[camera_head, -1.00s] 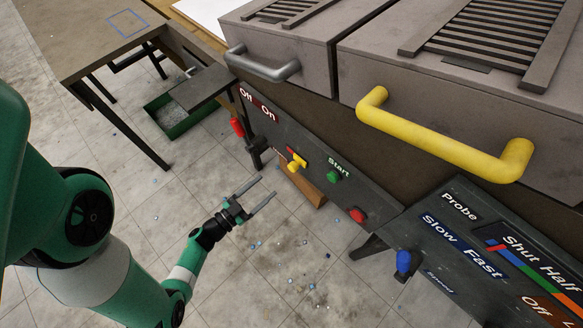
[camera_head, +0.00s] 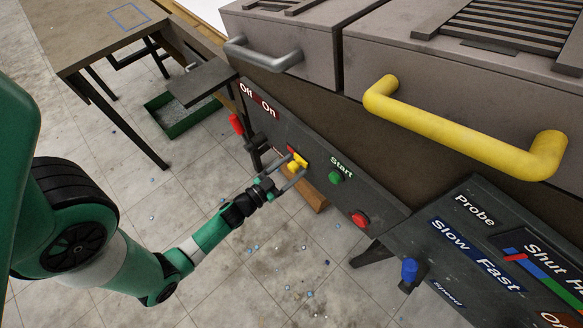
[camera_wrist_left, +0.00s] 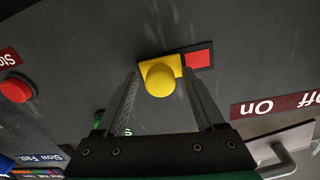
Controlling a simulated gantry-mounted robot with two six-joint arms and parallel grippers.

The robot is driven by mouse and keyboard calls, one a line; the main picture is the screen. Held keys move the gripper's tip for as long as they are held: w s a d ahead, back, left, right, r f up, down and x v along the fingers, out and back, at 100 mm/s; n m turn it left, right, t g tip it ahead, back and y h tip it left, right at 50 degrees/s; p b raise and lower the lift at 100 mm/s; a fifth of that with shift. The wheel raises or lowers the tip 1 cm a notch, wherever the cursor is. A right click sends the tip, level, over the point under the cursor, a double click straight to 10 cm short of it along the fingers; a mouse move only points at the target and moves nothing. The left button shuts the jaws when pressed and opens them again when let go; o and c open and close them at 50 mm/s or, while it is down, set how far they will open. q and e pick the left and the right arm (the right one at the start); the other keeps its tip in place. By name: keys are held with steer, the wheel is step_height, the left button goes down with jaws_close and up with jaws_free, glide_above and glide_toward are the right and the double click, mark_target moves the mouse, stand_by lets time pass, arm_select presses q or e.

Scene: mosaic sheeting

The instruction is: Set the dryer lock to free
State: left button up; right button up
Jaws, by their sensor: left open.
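A yellow knob on a yellow slide (camera_head: 298,163), which I take for the dryer lock, sits on the dark control panel. A red patch (camera_head: 291,150) shows beside it, towards the Off/On label. The yellow knob (camera_wrist_left: 160,78) is also in the left wrist view, with the red patch (camera_wrist_left: 198,60) to its right. My left gripper (camera_head: 290,171) is open at the knob. In the wrist view its fingers stand on either side of the knob with gaps. I cannot tell whether either finger touches it. The lock's label is mostly hidden. My right gripper is not in view.
Along the panel are a green Start button (camera_head: 337,177), a red button (camera_head: 360,219) and a red-handled lever (camera_head: 237,124). A grey handle (camera_head: 264,57) and a yellow handle (camera_head: 460,135) jut out above. A blue knob (camera_head: 409,270) is at lower right.

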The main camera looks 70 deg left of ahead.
arm_select(q)
steer(key=shift+c, duration=0.3)
jaws_close()
stand_by(1.1)
